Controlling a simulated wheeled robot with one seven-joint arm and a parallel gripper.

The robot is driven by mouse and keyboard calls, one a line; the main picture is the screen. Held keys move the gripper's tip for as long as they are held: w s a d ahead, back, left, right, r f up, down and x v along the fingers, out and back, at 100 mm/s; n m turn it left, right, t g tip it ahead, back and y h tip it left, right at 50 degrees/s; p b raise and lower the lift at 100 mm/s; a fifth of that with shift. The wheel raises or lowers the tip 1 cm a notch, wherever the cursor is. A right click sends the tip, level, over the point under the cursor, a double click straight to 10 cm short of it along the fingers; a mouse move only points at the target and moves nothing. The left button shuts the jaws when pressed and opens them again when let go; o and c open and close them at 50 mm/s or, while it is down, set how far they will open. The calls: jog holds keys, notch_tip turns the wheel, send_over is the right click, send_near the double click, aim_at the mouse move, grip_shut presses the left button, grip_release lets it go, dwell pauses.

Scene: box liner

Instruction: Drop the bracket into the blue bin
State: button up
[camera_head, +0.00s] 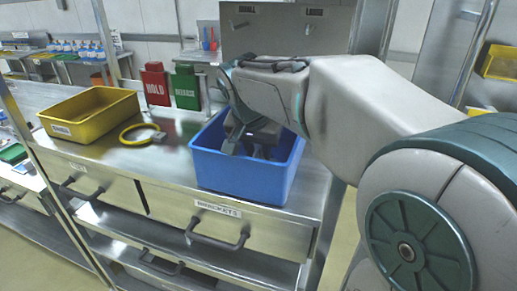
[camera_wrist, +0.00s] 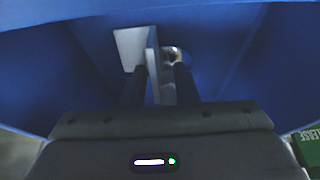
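The blue bin (camera_head: 238,178) stands on the metal counter, at the centre of the head view. My gripper (camera_head: 258,145) reaches down inside it, and blue walls surround it in the wrist view. There, the two dark fingers of my gripper (camera_wrist: 160,85) are apart. A grey metal bracket (camera_wrist: 130,45), with a pale flat plate and a narrower side piece, shows at and between the fingertips. I cannot tell whether the fingers press on it or whether it rests on the bin floor. In the head view the arm and bin wall hide most of this.
A yellow bin (camera_head: 90,115) and a yellow ring-shaped item (camera_head: 142,134) sit left of the blue bin. A red HOLD sign (camera_head: 156,86) and a green RELEASE sign (camera_head: 186,88) stand behind. The counter between the bins is mostly clear.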

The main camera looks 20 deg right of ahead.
jog(key=v, duration=0.8)
jog(key=shift+r, duration=0.2)
